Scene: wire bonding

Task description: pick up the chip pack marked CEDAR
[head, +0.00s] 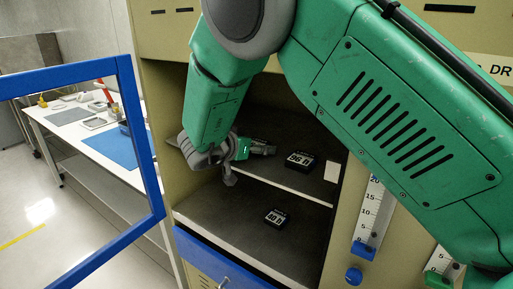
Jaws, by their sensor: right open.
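My right gripper (246,163) is inside the open cabinet, at the end of the green arm that comes in from the right. Its grey fingers are spread apart, and I see nothing held between them. No chip pack with a readable CEDAR mark shows; the arm and gripper hide part of the shelves. A small dark block with a white label (299,161) sits on the upper shelf, right of the gripper. A similar block (276,217) sits on the lower shelf, below and right of the gripper. My left gripper is not in view.
The upper shelf's pale front edge (285,188) runs below the gripper. A blue-framed door (157,205) stands open at the left. A white workbench (88,136) with blue mats is behind it. The lower shelf is mostly clear.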

